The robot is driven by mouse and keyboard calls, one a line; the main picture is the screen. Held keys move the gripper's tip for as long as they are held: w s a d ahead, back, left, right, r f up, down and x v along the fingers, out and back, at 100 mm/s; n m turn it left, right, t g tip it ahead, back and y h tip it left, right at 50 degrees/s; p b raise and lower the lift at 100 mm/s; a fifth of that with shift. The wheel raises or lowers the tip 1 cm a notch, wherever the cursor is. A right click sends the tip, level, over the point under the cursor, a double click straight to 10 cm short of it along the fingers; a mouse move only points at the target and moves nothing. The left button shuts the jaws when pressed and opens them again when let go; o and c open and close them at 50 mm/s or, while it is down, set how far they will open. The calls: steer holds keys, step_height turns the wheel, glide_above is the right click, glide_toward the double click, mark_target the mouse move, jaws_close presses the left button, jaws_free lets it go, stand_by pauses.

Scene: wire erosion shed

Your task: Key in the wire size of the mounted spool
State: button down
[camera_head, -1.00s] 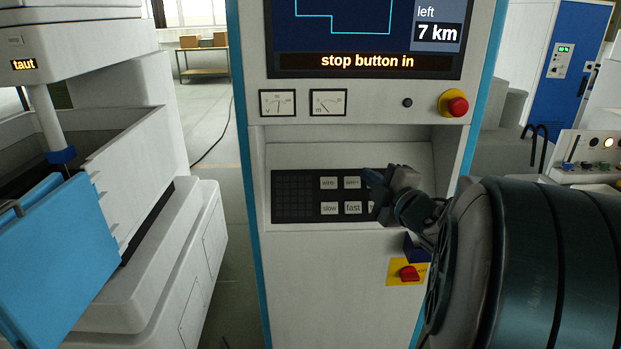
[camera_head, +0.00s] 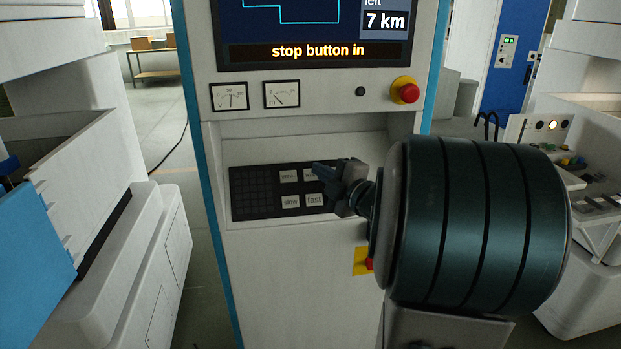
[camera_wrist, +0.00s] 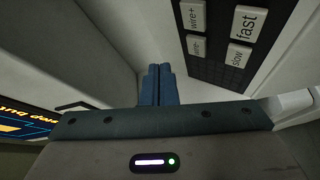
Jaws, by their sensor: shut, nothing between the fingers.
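The key panel (camera_head: 262,192) is dark and sits in the recess of the control cabinet (camera_head: 285,270). It has pale keys; "slow" (camera_head: 290,202) and "fast" (camera_head: 314,200) are readable, with two more above. The wrist view shows the "wire+" key (camera_wrist: 193,17) and a key beside it whose sign is unclear. My gripper (camera_head: 322,168) is shut and empty, in front of the panel's right part, hiding some keys. In the wrist view my gripper (camera_wrist: 157,72) points into the recess, left of the keys; I cannot tell whether it touches anything. No mounted spool is recognisable.
The screen (camera_head: 315,30) reads "stop button in" and "7 km". A red stop button (camera_head: 408,93) is at its lower right. A red switch on a yellow plate (camera_head: 361,262) is partly behind my arm. A white machine with a blue panel (camera_head: 35,245) stands left.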

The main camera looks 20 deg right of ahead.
mark_target(307, 170)
steer(key=shift+w+d+f+b, duration=0.2)
steer(key=shift+w+f+b, duration=0.2)
steer(key=shift+w+f, duration=0.25)
steer(key=shift+w+d+f+b, duration=0.15)
steer(key=shift+w+f+b, duration=0.25)
steer(key=shift+w, duration=0.4)
steer(key=shift+w+d+f+b, duration=0.2)
steer(key=shift+w+f+b, duration=0.15)
steer(key=shift+w+f, duration=0.3)
steer(key=shift+r, duration=0.15)
steer(key=shift+w+f+b, duration=0.1)
steer(key=shift+f+b, duration=0.1)
steer(key=shift+b, duration=0.1)
steer(key=shift+w+d+f+b, duration=0.1)
steer(key=shift+w+b, duration=0.1)
steer(key=shift+b, duration=0.1)
steer(key=shift+w+d+f+b, duration=0.1)
steer(key=shift+w+f+b, duration=0.15)
steer(key=shift+w+b, duration=0.1)
stand_by(0.7)
steer(key=shift+s+r, duration=0.1)
steer(key=shift+s+a+r, duration=0.2)
steer(key=shift+s+r, duration=0.2)
steer(key=shift+s, duration=0.15)
stand_by(0.4)
